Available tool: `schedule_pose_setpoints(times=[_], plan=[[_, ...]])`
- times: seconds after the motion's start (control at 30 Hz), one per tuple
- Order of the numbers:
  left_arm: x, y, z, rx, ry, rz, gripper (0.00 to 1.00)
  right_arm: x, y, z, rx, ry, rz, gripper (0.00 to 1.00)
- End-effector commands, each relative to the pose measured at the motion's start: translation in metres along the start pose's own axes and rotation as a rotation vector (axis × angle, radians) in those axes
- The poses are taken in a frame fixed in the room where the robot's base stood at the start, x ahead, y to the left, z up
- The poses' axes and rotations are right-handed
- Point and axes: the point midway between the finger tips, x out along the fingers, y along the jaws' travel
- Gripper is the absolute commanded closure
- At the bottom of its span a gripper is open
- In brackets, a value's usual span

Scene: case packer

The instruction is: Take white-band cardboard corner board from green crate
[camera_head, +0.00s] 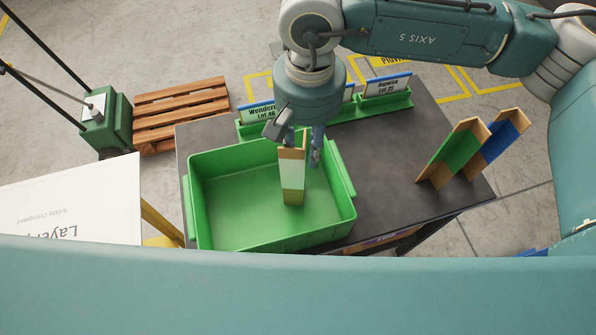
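The white-band corner board (292,174) stands near upright in the green crate (347,203), towards its right side. It is brown with a broad pale band. My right gripper (303,147) points down at the board's upper end. Its fingers are apart; one shows just right of the board with a small gap, and the other is partly hidden behind the board's top. I see no clear grip on the board. My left gripper is not in view.
Behind the crate are a green rack with label cards (385,87) and a wooden pallet (182,113). A green-band board (456,150) and a blue-band board (498,138) stand on the dark table (385,185) at right. The table between crate and boards is clear.

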Motion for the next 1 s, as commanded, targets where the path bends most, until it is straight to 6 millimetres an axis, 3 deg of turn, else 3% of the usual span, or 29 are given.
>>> schedule_pose_setpoints(times=[0.17,0.4,0.67,0.7,0.87,1.0], plan=[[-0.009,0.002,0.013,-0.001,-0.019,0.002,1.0,0.018,0.001,0.001,0.002,-0.004,0.002,0.69],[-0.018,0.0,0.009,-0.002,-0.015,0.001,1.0,0.051,0.0,0.0,0.003,-0.003,0.001,0.69],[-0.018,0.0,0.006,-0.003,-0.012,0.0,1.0,0.056,0.0,0.0,0.002,0.0,-0.001,0.69],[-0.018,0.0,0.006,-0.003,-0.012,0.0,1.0,0.056,0.0,0.0,0.002,0.0,-0.001,0.71],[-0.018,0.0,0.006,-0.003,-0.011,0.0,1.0,0.056,0.0,0.0,0.001,0.0,-0.001,1.0],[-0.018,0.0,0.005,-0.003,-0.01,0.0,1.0,0.056,0.0,0.0,0.001,0.0,-0.001,1.0]])
